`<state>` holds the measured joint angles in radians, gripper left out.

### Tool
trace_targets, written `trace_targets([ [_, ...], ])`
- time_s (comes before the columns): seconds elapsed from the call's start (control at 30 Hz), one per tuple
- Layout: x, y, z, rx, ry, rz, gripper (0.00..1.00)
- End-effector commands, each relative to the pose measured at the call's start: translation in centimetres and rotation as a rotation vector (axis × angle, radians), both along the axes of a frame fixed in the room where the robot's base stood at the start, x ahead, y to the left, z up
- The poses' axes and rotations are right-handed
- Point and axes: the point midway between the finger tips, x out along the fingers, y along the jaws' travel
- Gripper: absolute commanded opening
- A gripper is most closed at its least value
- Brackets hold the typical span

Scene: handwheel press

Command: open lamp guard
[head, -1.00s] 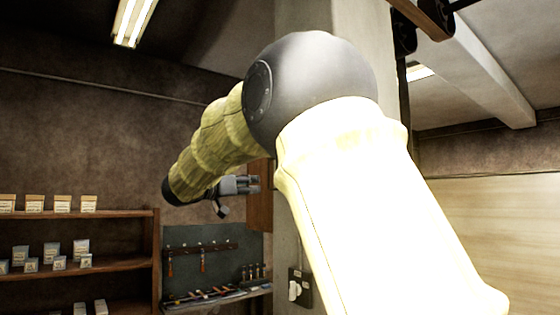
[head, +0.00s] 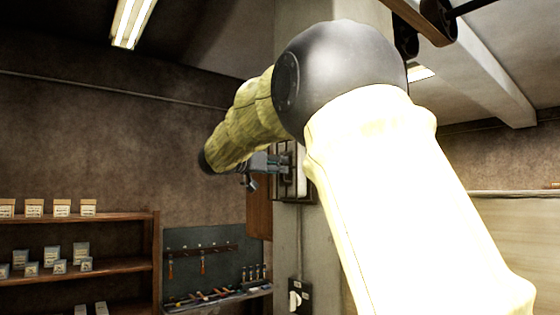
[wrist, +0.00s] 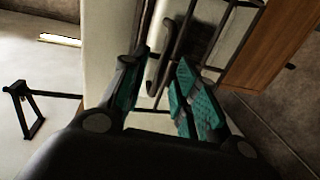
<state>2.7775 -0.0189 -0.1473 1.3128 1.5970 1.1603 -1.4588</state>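The lamp guard (head: 302,187) is a dark cage of thin bars on the side of the pale pillar, partly hidden behind my arm and gripper in the head view. In the wrist view its bars (wrist: 204,32) cross the upper middle, with a pale surface behind. A thicker, dark, curved handle-like bar (wrist: 157,58) stands in front, between the lines of my fingers. My gripper (head: 286,163) is open, its teal pads apart, and points at the guard. In the wrist view my gripper (wrist: 160,78) shows nothing clearly clamped; whether it touches the bar I cannot tell.
A wooden cabinet (wrist: 262,50) hangs close beside the guard. The pillar (head: 330,240) bears a switch box (head: 299,296) lower down. A tool board (head: 215,262) and shelves (head: 100,268) stand to the left.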

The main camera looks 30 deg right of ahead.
Motion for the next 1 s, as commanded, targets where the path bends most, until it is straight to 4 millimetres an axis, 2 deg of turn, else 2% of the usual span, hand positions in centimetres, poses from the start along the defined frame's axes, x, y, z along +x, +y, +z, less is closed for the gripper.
trace_targets([
  [0.2,0.4,-1.5,0.1,0.0,-0.001,0.0,0.3],
  [0.53,0.5,-1.7,0.0,0.0,-0.001,0.0,0.3],
  [0.7,0.5,-1.7,0.0,0.0,-0.001,0.0,0.0],
  [1.0,0.5,-1.6,0.0,0.0,-0.001,-0.001,0.0],
])
